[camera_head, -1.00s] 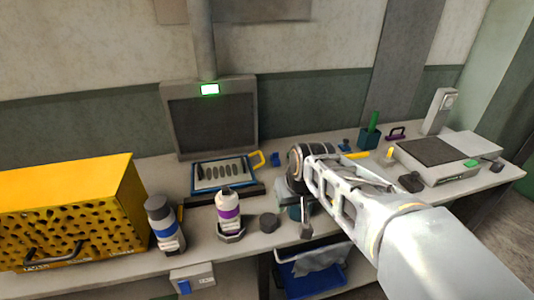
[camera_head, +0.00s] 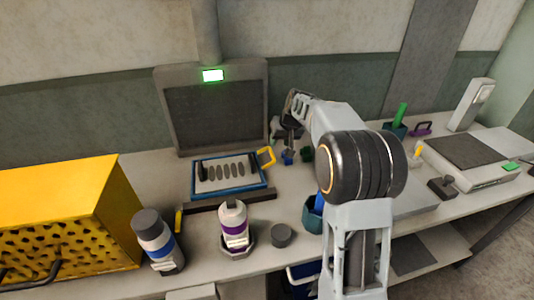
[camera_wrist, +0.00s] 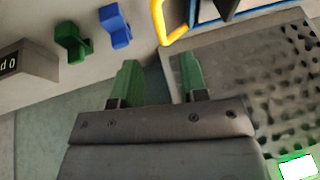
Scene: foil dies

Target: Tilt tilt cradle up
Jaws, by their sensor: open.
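The tilt cradle (camera_head: 198,191) is a blue-framed tray at the back of the bench, in front of a dark upright panel. A pale plate with several dark oval dies lies in it. Its yellow handle (camera_head: 266,157) stands at its right back corner. In the wrist view, the handle (camera_wrist: 170,22) shows at the top, with part of the blue frame (camera_wrist: 272,9) right of it. My gripper (camera_head: 286,138) is at the back, right of the handle. Its green-tipped fingers (camera_wrist: 157,78) are open and empty, apart from the handle.
The dark panel (camera_head: 213,115) with a green light rises behind the cradle. Small blue (camera_wrist: 115,26) and green (camera_wrist: 72,42) blocks lie near my gripper. Two bottles (camera_head: 155,238) (camera_head: 234,224) and a yellow perforated box (camera_head: 65,205) stand at front left.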

